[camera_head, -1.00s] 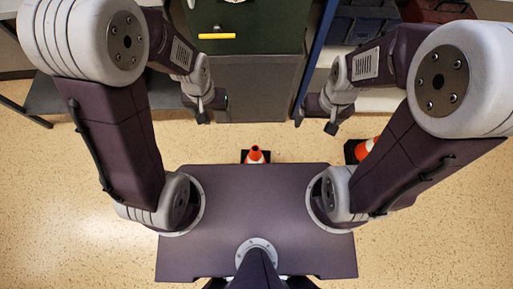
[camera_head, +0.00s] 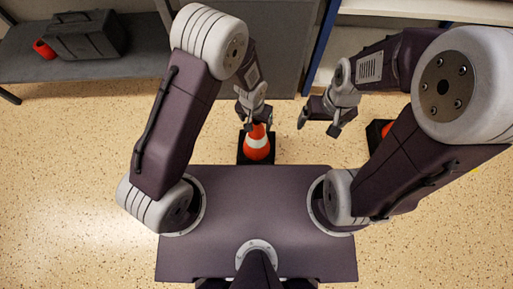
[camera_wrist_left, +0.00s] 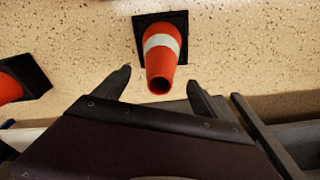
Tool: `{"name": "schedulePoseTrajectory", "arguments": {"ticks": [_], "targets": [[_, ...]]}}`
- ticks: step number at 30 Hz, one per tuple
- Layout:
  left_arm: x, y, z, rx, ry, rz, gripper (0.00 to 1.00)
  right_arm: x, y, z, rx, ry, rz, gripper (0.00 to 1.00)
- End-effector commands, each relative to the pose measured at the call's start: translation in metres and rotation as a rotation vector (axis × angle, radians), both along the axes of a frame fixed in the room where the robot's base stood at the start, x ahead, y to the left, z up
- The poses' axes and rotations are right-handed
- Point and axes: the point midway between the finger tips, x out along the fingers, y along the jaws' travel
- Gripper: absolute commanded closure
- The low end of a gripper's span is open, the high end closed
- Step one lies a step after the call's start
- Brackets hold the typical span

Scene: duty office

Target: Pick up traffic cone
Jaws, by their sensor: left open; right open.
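An orange traffic cone (camera_head: 257,148) with a white band and a black square base stands upright on the floor, just beyond my front edge in the head view. My left gripper (camera_head: 255,120) is open above the far side of the cone's tip. In the left wrist view the cone (camera_wrist_left: 162,58) has its hollow tip between and slightly beyond my left gripper's open fingers (camera_wrist_left: 156,84), apart from both. A second orange cone (camera_head: 387,129) on a black base is partly hidden by my right arm. My right gripper (camera_head: 320,118) is open and empty, left of that second cone.
A grey shelf (camera_head: 130,66) at the back left holds a black toolbox (camera_head: 88,36) and a red cylindrical object (camera_head: 43,48). A grey cabinet (camera_head: 285,60) and a blue upright (camera_head: 320,50) stand behind the grippers. The speckled floor is clear at left.

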Motion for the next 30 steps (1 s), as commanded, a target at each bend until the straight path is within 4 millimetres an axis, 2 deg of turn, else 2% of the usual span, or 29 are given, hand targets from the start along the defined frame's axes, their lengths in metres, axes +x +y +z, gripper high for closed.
{"name": "schedulePoseTrajectory", "arguments": {"ticks": [1,5,7,12,15,22,30], "targets": [[0.001,0.000,-0.014,0.000,0.001,0.000,0.20,0.000,0.000,-0.013,0.000,0.001,0.000,0.13],[0.002,0.000,-0.013,0.000,0.000,0.001,0.20,0.000,0.000,-0.011,0.000,0.001,0.000,0.13],[0.003,-0.001,-0.019,0.000,0.000,0.001,0.20,0.000,0.000,-0.018,0.000,0.000,0.000,0.13],[0.013,-0.004,-0.049,0.000,-0.001,0.001,0.20,0.000,0.000,-0.049,0.000,0.001,0.000,0.13],[0.014,-0.004,-0.064,0.001,0.002,0.001,0.20,0.000,0.000,-0.060,0.000,0.001,0.000,0.13],[0.015,-0.005,-0.061,0.000,0.000,0.001,0.20,0.000,0.000,-0.056,0.000,0.001,0.000,0.13],[0.015,-0.005,-0.061,0.000,0.001,0.001,0.95,0.000,0.000,-0.056,0.000,0.001,0.000,0.13]]}}
